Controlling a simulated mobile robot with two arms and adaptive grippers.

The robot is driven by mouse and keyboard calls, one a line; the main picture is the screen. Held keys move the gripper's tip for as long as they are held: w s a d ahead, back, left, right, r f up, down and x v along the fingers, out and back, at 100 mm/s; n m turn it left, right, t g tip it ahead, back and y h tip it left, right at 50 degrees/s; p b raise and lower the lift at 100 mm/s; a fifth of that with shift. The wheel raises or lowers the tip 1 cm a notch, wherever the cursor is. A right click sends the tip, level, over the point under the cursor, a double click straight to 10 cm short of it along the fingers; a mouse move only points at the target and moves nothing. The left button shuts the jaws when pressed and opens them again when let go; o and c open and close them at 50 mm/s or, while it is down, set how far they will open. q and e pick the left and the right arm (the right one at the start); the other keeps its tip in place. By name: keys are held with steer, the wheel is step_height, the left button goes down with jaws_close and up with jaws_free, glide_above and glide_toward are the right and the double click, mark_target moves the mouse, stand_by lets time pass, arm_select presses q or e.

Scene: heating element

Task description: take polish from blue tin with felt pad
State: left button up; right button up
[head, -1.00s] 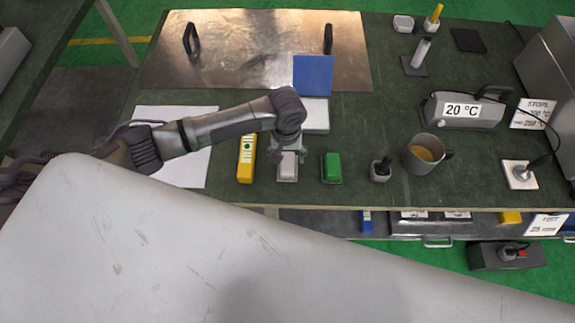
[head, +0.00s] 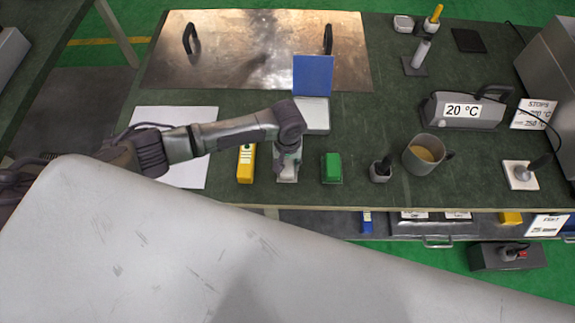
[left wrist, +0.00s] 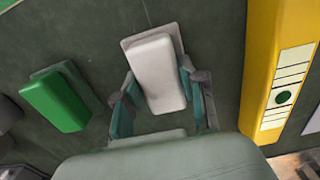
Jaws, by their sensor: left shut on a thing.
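The blue tin stands open behind my left gripper, with its blue lid (head: 313,75) raised and its pale inside (head: 314,113) facing up. A white block that looks like the felt pad (left wrist: 155,68) sits on a grey base on the bench. My left gripper (head: 287,168) points down at it. In the left wrist view my left gripper (left wrist: 163,106) has its teal finger pads on either side of the white block's near end, shut on it. In the head view the gripper hides most of the block. My right gripper is not in view.
A green block (head: 331,167) stands close to the right of the gripper, and a yellow box (head: 246,163) close to the left. Farther right are a small dark pot (head: 380,171), a mug (head: 424,155) and a heater reading 20 °C (head: 463,111). A metal plate (head: 258,50) lies at the back.

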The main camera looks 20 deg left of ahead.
mark_target(288, 163)
arm_select(q)
steer(key=shift+r, duration=0.55)
step_height(288, 163, up, 3)
steer(key=shift+f, duration=0.15)
steer(key=s+d+r, duration=0.2)
steer(key=s, duration=0.1)
steer(key=s+d+r+p, duration=0.1)
steer(key=s+r, duration=0.2)
steer(key=s+d+r, duration=0.2)
steer(key=s, duration=0.2)
steer(key=shift+s+d+r, duration=0.1)
steer(key=shift+d+r, duration=0.05)
steer(key=shift+d, duration=0.2)
